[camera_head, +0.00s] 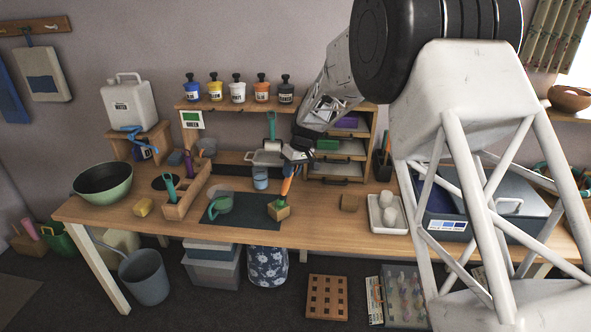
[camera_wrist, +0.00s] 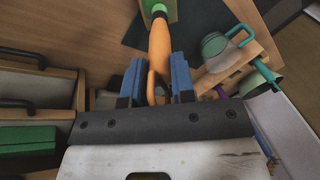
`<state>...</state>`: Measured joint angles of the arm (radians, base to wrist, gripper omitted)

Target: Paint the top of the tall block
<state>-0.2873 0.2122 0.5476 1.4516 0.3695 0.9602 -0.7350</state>
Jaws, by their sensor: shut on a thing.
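My gripper (camera_head: 292,168) has blue fingers and is shut on an orange-handled brush (camera_head: 286,187). In the wrist view the orange handle (camera_wrist: 158,50) runs from between the fingers (camera_wrist: 157,80) to the top edge. The brush points down onto a wooden block (camera_head: 279,213) at the right edge of the dark mat. Green shows on the block's top, and bright green (camera_wrist: 163,8) shows around the brush end in the wrist view. The bristles are hidden, so contact is not certain.
A green cup (camera_head: 221,205) sits on the dark mat (camera_head: 235,222), left of the block. A wooden caddy (camera_head: 186,197) and green bowl (camera_head: 103,183) stand further left. A white tray (camera_head: 388,214) is at the right. Drawers (camera_head: 335,167) and a shelf of paint jars (camera_head: 238,92) stand behind.

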